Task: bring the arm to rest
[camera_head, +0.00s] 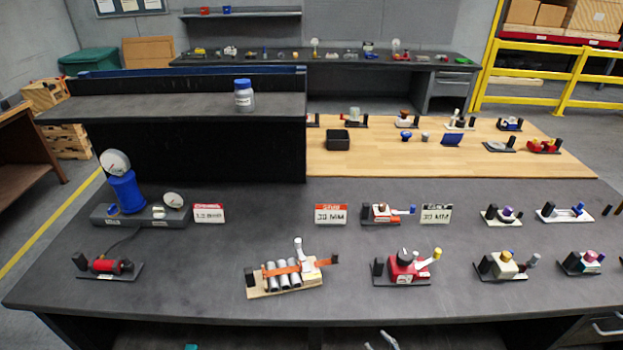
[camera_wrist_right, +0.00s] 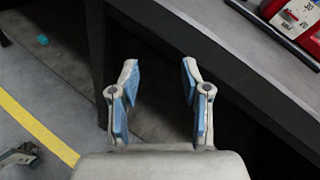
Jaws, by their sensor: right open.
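My right gripper (camera_head: 381,341) shows only as pale fingertips at the bottom edge of the head view, below the front edge of the dark table (camera_head: 200,285). In the right wrist view my right gripper (camera_wrist_right: 159,75) is open, with its blue-padded fingers apart and nothing between them. It is beside and below the table edge, clear of the devices. My left gripper does not show in the head view.
Several small valve devices stand on the table, including a red one with a yellow-tipped lever (camera_head: 405,268) and one with grey cylinders (camera_head: 283,275). A blue actuator with gauge (camera_head: 126,192) stands at left. Bare tabletop lies between them.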

